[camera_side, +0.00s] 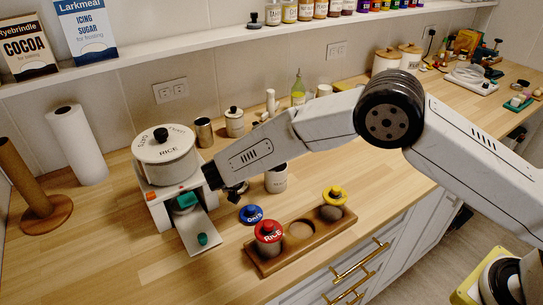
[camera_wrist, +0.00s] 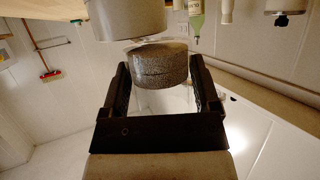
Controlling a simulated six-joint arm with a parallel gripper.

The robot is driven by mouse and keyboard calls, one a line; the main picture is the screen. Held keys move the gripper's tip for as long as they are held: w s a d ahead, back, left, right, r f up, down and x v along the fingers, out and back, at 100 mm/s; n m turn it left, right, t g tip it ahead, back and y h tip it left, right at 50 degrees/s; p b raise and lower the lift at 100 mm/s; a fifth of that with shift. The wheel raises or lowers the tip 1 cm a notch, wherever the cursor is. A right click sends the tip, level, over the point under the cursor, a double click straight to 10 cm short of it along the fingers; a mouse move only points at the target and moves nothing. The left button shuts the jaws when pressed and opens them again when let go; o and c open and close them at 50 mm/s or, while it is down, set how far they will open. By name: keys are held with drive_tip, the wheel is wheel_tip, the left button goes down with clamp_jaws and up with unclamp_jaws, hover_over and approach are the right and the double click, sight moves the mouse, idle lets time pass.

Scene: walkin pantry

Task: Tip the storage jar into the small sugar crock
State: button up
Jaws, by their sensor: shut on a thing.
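My gripper (camera_wrist: 160,66) is shut on the storage jar (camera_wrist: 160,76), a grey speckled round jar between the two black fingers. The wrist view is upside down, so the gripper is rolled over and the jar appears inverted. The small sugar crock, a pale cylinder (camera_wrist: 127,18), shows at the top of that view, close to the jar's end; I cannot tell whether they touch. In the side view the crock (camera_side: 276,182) stands on the counter beside my forearm. The forearm hides the jar and most of the gripper there. Any flow of contents is not visible.
A white dispenser (camera_side: 160,215) with a lidded pot (camera_side: 165,160) stands left of my wrist. In front is a wooden tray (camera_side: 270,265) with a red-lidded jar (camera_side: 268,240); a blue lid (camera_side: 251,215) lies nearby. A lidded crock (camera_side: 234,124) and green bottle (camera_side: 298,92) stand behind.

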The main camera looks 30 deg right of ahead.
drive_tip(key=m+y, duration=0.2)
drive_tip(key=a+r+t+y, duration=0.1)
drive_tip(key=shift+w+r+m+y, duration=0.1)
drive_tip(key=shift+w+m+y, duration=0.25)
drive_tip(key=shift+m+y, duration=0.05)
drive_tip(key=m+t+y, duration=0.1)
drive_tip(key=m+y, duration=0.1)
drive_tip(key=y, duration=0.1)
drive_tip(key=shift+a, duration=0.2)
drive_tip(key=shift+m+t+y, duration=0.7)
drive_tip(key=shift+t+y, duration=0.1)
drive_tip(key=shift+y, duration=0.1)
idle(0.7)
